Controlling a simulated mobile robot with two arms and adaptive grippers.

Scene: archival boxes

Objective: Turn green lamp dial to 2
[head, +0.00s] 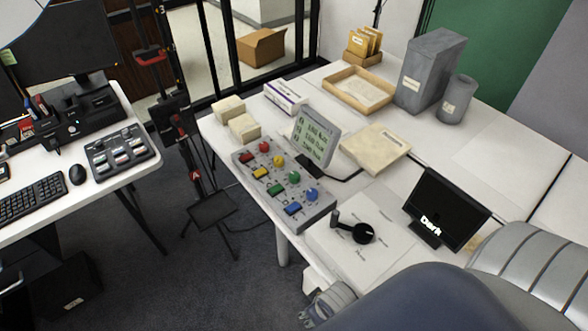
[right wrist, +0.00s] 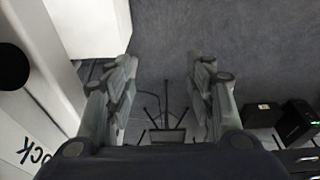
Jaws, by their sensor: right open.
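The green lamp dial (head: 294,177) is a round green knob on a grey control panel (head: 318,213). A green block (head: 275,189) sits to its left, with red, yellow and blue pairs in line with it. A grey display (head: 315,139) with lines of green-lit text stands just behind the panel; its words are too small to read surely. My right gripper (head: 325,303) is low at the table's front edge, well apart from the dial. In the right wrist view it (right wrist: 163,75) is open and empty, with carpet beyond. My left gripper is out of view.
A black lever dial (head: 363,233) on a white plate and a dark screen reading "Dark" (head: 446,208) stand right of the panel. Cream boxes (head: 242,127), a tray (head: 358,90) and grey containers (head: 431,72) stand behind. A second desk (head: 128,173) is at left.

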